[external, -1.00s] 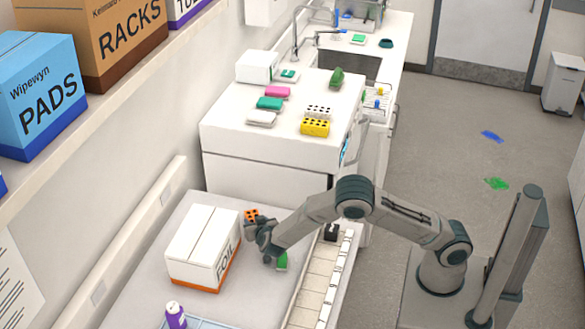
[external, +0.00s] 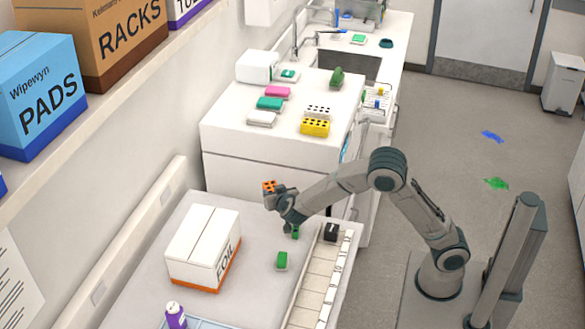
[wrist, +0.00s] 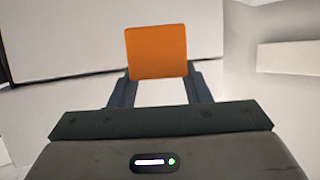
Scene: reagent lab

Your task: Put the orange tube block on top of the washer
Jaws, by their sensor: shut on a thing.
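The orange tube block (external: 269,186) is small, with dark holes in the face that shows in the external view. My gripper (external: 274,193) is shut on it and holds it in the air, above the back of the lower bench. In the wrist view the orange tube block (wrist: 157,52) sits between the two fingers (wrist: 158,82), showing a plain orange face. The washer (external: 260,160) is most likely the big white box-shaped unit behind the bench. Its top is higher than the held block and carries several items.
On the white unit stand a yellow block (external: 315,127), a white holed block (external: 318,111), pink (external: 277,92) and teal (external: 269,103) items, and a white box (external: 257,66). Its front top is clear. A FOIL box (external: 203,245) and green block (external: 282,261) are on the bench.

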